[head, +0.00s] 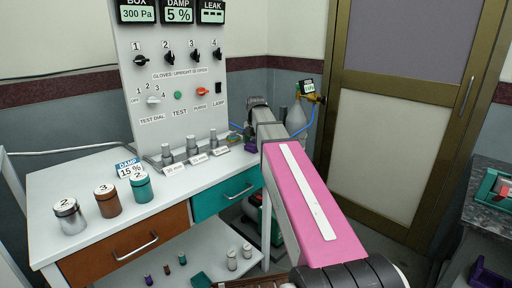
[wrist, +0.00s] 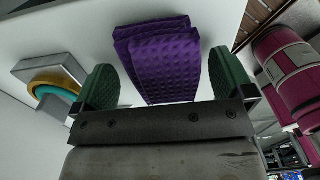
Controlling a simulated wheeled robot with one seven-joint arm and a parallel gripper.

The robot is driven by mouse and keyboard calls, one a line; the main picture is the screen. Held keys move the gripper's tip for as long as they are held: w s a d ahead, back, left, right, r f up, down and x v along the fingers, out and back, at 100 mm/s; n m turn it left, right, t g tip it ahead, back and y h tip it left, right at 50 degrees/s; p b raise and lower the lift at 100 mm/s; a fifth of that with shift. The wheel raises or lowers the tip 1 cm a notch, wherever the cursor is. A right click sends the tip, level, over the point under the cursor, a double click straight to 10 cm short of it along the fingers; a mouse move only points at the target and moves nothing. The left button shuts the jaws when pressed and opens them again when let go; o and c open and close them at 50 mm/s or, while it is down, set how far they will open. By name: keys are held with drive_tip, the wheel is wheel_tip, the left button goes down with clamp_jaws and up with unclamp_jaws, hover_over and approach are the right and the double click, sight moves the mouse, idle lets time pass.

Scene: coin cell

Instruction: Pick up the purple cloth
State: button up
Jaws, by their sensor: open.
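The purple cloth (wrist: 163,62) is a folded, dimpled pad lying on a white surface in the wrist view. In the head view only a small purple bit of it (head: 250,147) shows at the right end of the white bench, beside my arm. My gripper (wrist: 162,72) is open, with one green padded finger to the left of the cloth and one to the right. In the head view my arm hides most of the gripper.
In the wrist view, a grey block with a yellow and teal ring (wrist: 50,84) lies left, and a maroon cylinder (wrist: 284,55) stands right. In the head view, the bench (head: 100,172) carries several metal weights, numbered canisters (head: 107,202) and an upright control panel (head: 175,70).

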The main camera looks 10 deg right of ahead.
sight(254, 142)
drive_tip(key=shift+f, duration=0.1)
drive_tip(key=c, duration=1)
drive_tip(key=shift+c, duration=0.4)
drive_tip(key=shift+r, duration=0.65)
drive_tip(key=r, duration=0.3)
drive_tip(key=shift+s+a+r, duration=0.15)
drive_tip(key=shift+a, duration=0.1)
drive_tip(key=s+a+r, duration=0.5)
drive_tip(key=a+r, duration=0.1)
drive_tip(key=a, duration=0.3)
drive_tip(key=shift+s+a+r, duration=0.2)
drive_tip(key=shift+s+a, duration=0.05)
drive_tip(key=shift+s, duration=0.1)
drive_tip(key=shift+o, duration=0.6)
